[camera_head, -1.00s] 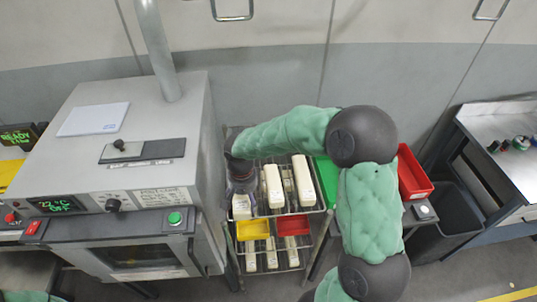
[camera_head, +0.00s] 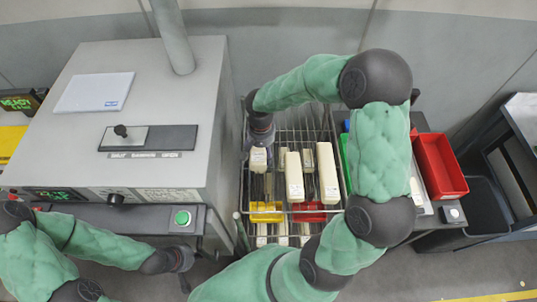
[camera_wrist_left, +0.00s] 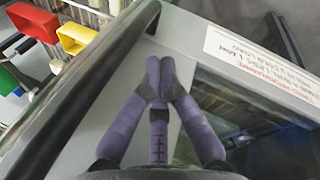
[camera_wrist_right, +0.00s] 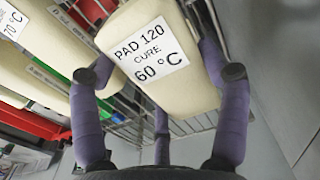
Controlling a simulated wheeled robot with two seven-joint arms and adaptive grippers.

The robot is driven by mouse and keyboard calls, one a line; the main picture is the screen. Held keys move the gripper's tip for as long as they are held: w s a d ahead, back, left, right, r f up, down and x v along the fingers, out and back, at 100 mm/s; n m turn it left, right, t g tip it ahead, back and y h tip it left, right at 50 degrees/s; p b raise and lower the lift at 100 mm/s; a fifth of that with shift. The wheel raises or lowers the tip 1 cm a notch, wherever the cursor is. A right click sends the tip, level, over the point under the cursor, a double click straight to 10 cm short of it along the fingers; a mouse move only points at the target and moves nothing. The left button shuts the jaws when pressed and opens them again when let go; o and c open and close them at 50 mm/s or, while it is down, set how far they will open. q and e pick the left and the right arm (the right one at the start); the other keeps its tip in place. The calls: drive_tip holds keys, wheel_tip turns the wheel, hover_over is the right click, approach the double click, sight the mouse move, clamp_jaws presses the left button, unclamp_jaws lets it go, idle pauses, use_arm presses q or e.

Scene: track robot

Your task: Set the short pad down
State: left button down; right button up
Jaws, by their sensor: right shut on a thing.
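My right gripper (camera_head: 260,142) is at the left side of the wire rack (camera_head: 298,130), shut on the short cream pad (camera_head: 258,160). In the right wrist view the fingers (camera_wrist_right: 160,90) flank this pad (camera_wrist_right: 170,85), whose label reads PAD 120, CURE 60 °C. I cannot tell whether its underside touches the rack. Longer cream pads (camera_head: 294,177) (camera_head: 328,174) stand to its right on the rack. My left gripper (camera_head: 185,270) is in front of the oven; in the left wrist view its fingertips (camera_wrist_left: 160,75) are together and hold nothing.
The grey oven (camera_head: 130,140) stands close left of the rack; its black door handle (camera_wrist_left: 105,75) is near my left gripper. A larger red bin (camera_head: 440,166) is at the right.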

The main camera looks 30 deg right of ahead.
drive_tip(key=shift+f, duration=2.85)
drive_tip(key=shift+f+b, duration=0.15)
drive_tip(key=shift+b, duration=0.15)
drive_tip(key=o, duration=1.1)
wheel_tip(320, 180, up, 12)
drive_tip(key=shift+r+p, duration=0.2)
drive_tip(key=shift+p, duration=0.15)
